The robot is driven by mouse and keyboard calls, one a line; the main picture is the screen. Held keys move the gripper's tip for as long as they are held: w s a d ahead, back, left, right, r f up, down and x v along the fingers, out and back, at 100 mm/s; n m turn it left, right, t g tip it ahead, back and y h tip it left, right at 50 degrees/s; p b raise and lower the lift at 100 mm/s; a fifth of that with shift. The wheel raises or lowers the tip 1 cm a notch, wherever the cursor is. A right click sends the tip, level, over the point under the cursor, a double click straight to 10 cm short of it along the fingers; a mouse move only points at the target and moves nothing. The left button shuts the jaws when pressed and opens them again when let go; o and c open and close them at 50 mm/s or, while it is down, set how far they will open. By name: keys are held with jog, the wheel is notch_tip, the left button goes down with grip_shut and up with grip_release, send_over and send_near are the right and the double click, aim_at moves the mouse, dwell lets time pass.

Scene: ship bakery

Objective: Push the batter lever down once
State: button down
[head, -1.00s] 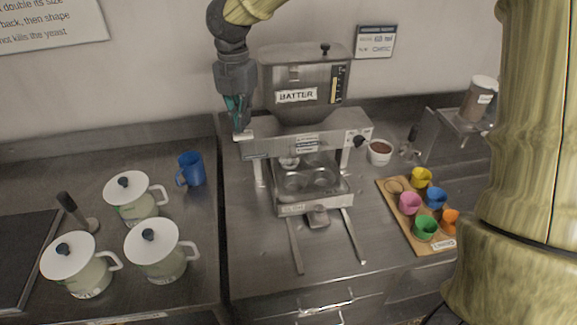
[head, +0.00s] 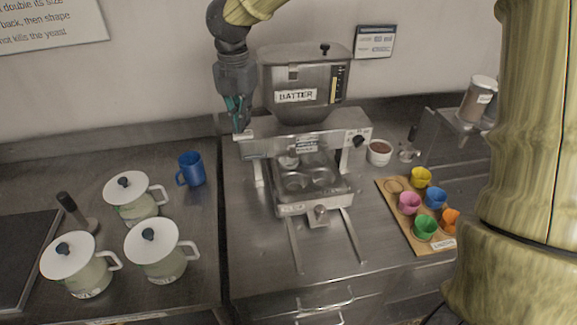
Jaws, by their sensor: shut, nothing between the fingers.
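The steel batter machine has a hopper labelled BATTER (head: 296,95) above a crossbar and a tray of tins (head: 313,185). My gripper (head: 239,128) is shut and empty, pointing down at the left end of the crossbar. Its fingertips are just above or touching a small pale piece (head: 243,136) there; I cannot tell which. This piece may be part of the lever, but the lever's shape is not clear. A dark knob (head: 358,142) sits on the crossbar's right end. A small round knob (head: 320,211) shows at the tray's front.
Several white-lidded pots (head: 155,249) and a blue mug (head: 191,168) stand on the left counter. A wooden board (head: 411,234) with coloured cups lies at the right, near a bowl of brown stuff (head: 379,152). The counter before the machine is mostly clear.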

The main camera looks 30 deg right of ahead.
jog(key=shift+f, duration=0.2)
notch_tip(320, 180, down, 7)
jog(key=b, duration=0.2)
jog(key=shift+f+b, duration=0.2)
jog(key=shift+b, duration=0.2)
dwell(1.5)
jog(key=shift+r, duration=0.1)
jog(key=shift+r+p, duration=3.2)
jog(key=shift+r, duration=0.7)
jog(key=shift+r+p, duration=2.6)
jog(key=shift+r, duration=0.4)
